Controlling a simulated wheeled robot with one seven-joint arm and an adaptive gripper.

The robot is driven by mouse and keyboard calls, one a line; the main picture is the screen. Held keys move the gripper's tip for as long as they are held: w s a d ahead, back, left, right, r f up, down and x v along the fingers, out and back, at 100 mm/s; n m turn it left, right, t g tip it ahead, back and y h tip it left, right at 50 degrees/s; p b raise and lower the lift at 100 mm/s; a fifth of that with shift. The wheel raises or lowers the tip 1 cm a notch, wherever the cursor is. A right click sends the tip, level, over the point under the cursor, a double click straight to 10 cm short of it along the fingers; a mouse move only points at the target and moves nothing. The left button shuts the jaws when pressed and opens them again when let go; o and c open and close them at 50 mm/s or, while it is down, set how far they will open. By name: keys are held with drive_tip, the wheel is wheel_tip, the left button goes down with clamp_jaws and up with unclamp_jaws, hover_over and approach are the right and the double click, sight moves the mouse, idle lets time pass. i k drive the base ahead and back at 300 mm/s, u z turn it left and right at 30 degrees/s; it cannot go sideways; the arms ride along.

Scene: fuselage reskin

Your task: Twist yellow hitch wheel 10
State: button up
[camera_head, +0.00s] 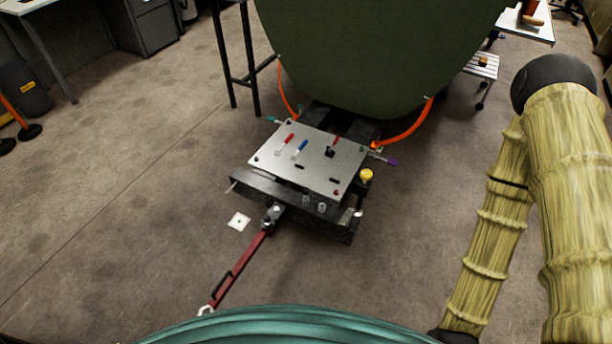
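A small yellow knob or wheel (366,175) shows at the right side of a low dark cart (290,197) with a grey metal top plate (325,160). It is the only yellow wheel-like part I can make out; any number on it is too small to read. A red tow bar (238,269) runs from the cart's front hitch (271,216) toward me. My arm, in a yellowish ribbed cover, rises at the right edge of the view, well apart from the cart. My gripper is outside the view.
A large dark green fuselage panel (375,50) hangs just behind the cart, with orange hoses (408,127) at its sides. A black stand (237,75) is at the left of the panel. Floor right of the cart is clear.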

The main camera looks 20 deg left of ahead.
sight(366, 175)
drive_tip(key=z, duration=0.55)
drive_tip(key=i, duration=0.95)
drive_tip(key=u, duration=1.25)
